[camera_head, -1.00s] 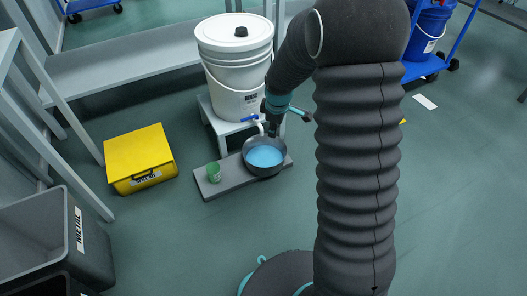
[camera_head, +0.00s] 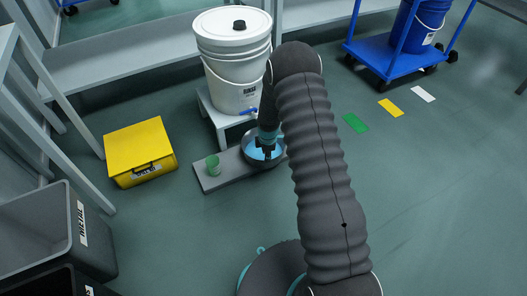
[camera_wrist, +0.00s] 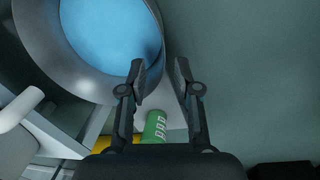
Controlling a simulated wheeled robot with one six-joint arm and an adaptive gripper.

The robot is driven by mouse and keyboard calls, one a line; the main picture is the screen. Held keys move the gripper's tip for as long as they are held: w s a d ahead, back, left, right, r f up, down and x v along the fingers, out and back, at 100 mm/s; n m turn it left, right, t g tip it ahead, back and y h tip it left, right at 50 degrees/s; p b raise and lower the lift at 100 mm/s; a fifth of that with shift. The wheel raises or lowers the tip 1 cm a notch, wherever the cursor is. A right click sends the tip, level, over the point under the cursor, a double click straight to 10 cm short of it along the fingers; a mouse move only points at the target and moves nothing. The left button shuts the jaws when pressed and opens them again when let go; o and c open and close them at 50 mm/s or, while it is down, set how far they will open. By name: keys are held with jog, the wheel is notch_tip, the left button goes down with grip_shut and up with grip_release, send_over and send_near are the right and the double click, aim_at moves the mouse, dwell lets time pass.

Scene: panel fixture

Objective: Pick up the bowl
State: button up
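The bowl (camera_head: 263,165) is dark grey and round, with blue contents. It sits upright on the right part of a low grey board (camera_head: 214,182), below the white bucket's tap. My gripper (camera_head: 265,151) points down over the bowl and hides part of it in the head view. In the wrist view the bowl (camera_wrist: 72,60) fills the upper left. My gripper (camera_wrist: 160,68) is open there, its two fingers on either side of the bowl's right edge in the picture. I cannot tell whether they touch the wall.
A green cup (camera_head: 213,165) stands left of the bowl on the board. The white bucket (camera_head: 235,65) on its small stand (camera_head: 222,118) is close behind. A yellow box (camera_head: 140,150) is at left, a blue cart (camera_head: 392,55) at back right.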

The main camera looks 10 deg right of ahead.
jog(key=f, duration=0.5)
jog(key=w+f, duration=0.1)
jog(key=f, duration=0.2)
jog(key=shift+d+b, duration=0.1)
jog(key=shift+b, duration=0.25)
grip_shut()
